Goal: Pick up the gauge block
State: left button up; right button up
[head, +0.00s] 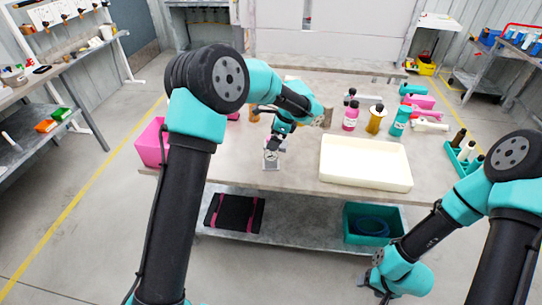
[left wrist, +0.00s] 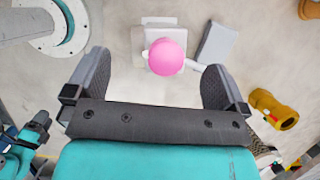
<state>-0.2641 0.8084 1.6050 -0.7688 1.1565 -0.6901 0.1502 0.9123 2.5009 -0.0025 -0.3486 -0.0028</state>
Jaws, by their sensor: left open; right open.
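In the left wrist view, a plain grey rectangular block (left wrist: 217,42) lies on the table, just beyond my right-hand finger; it looks like the gauge block. I cannot pick it out in the head view. My left gripper (left wrist: 156,62) is open and empty, pointing down above a pink ball (left wrist: 167,57) on a white stand (left wrist: 138,42). The block is outside the gap between the fingers. In the head view, my left gripper (head: 273,147) is over the front part of the table. My right gripper (head: 374,284) hangs low at the lower right, away from the table top.
A cream tray (head: 366,183) covers the table's front right. Bottles (head: 351,117) stand behind it. A pink bin (head: 152,142) is at the left end. In the left wrist view, a yellow fitting (left wrist: 273,109) lies at right and a white ring (left wrist: 68,45) at upper left.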

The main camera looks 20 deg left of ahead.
pick_arm(q)
jog(key=shift+x, duration=1.8)
jog(key=c, duration=1.7)
jog(key=shift+r, duration=0.2)
jog(key=shift+r, duration=0.25)
jog(key=shift+s+r, duration=0.15)
jog(key=shift+r, duration=0.6)
jog(key=shift+s+r, duration=0.15)
jog(key=shift+r, duration=0.55)
jog(key=s+d, duration=0.1)
jog(key=s, duration=0.4)
jog(key=s+d+r, duration=0.1)
jog(key=s+d, duration=0.1)
jog(key=s, duration=0.3)
jog(key=s+d, duration=0.1)
jog(key=s, duration=0.3)
jog(key=shift+s+d+r, duration=0.15)
jog(key=shift+s+d, duration=0.05)
jog(key=shift+s, duration=0.2)
